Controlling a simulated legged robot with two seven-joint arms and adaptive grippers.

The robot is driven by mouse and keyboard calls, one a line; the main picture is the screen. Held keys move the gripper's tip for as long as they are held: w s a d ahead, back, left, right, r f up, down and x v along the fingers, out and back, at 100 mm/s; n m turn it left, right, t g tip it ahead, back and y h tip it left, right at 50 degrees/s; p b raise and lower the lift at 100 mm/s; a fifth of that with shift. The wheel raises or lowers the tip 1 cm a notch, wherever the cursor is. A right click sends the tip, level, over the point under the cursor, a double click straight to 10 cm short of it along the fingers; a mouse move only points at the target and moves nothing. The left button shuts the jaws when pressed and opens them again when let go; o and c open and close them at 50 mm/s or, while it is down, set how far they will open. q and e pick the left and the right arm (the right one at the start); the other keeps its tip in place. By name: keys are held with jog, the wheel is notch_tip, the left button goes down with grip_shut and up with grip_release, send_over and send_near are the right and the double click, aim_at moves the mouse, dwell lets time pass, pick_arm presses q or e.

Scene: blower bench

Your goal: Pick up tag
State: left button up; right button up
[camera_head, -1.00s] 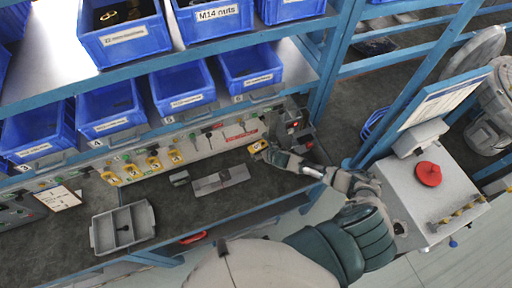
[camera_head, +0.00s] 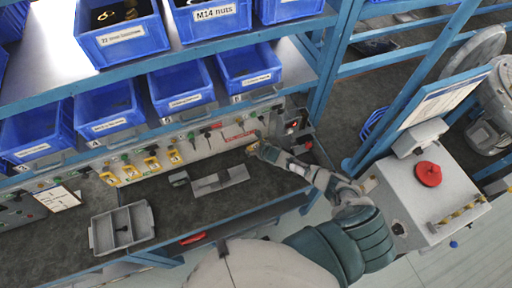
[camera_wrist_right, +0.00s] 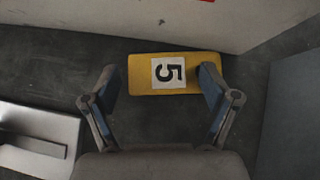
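The yellow tag (camera_wrist_right: 143,75) with a white square and a black 5 shows in the right wrist view, near the foot of a pale panel. My right gripper (camera_wrist_right: 160,82) is open, with its two fingers far apart. The left finger is beside the tag's left end; the right finger overlaps its right end in the picture. I cannot tell whether either touches it. In the head view my right gripper (camera_head: 256,150) is at the panel, and only a small yellow patch of the tag (camera_head: 252,149) shows beside it. My left gripper is not in view.
Several other yellow tags (camera_head: 152,163) are along the panel to the left. A grey bracket-like block (camera_head: 220,180) and a grey divided tray (camera_head: 122,229) lie on the dark bench. Blue bins (camera_head: 180,88) stand on shelves above. A grey box with a red knob (camera_head: 428,174) stands right.

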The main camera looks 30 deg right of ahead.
jog(key=shift+s+d+f, duration=0.1)
jog(key=shift+d, duration=0.05)
jog(key=c, duration=0.4)
jog(key=shift+s+d+f, duration=0.1)
jog(key=shift+d+f, duration=0.05)
jog(key=shift+f, duration=0.05)
jog(key=shift+c, duration=0.6)
jog(key=shift+r, duration=0.2)
jog(key=shift+a+r, duration=0.2)
jog(key=shift+r, duration=0.05)
jog(key=shift+w+r, duration=0.2)
jog(key=shift+r, duration=1)
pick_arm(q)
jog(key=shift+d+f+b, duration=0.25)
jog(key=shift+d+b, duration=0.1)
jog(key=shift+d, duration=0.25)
pick_arm(e)
jog(key=s+a, duration=0.2)
jog(key=s, duration=0.2)
jog(key=s+a+r, duration=0.1)
jog(key=s+a, duration=0.2)
jog(key=s, duration=0.2)
jog(key=s+a+r, duration=0.1)
jog(key=s+a, duration=0.2)
jog(key=s, duration=0.2)
